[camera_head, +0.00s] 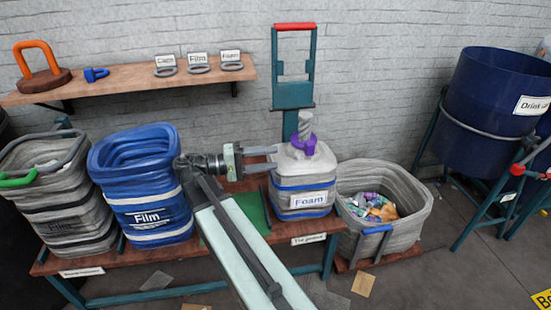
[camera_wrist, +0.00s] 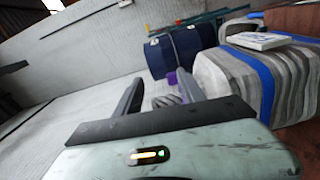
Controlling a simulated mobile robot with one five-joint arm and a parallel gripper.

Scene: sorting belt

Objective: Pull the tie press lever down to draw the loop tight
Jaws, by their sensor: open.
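The tie press is a teal upright frame (camera_head: 293,94) behind the Foam bag, with a red lever handle (camera_head: 293,26) raised at its top. The Foam bag (camera_head: 302,185) is grey with blue bands and stands on the bench below the press. Its twisted neck (camera_head: 305,124) points up, with a purple loop (camera_head: 303,144) around its base; the loop shows partly in the wrist view (camera_wrist: 171,78). My gripper (camera_head: 274,158) is open at the bag's upper left side, below and left of the loop. Its fingers are apart in the wrist view (camera_wrist: 159,78), with nothing held.
Blue Film bag (camera_head: 150,222) and a grey bag (camera_head: 50,215) stand left on the bench (camera_head: 260,243). A grey basket (camera_head: 400,240) of scraps stands right. A shelf (camera_head: 120,82) with labelled rings hangs above. A blue drum (camera_head: 490,90) stands far right.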

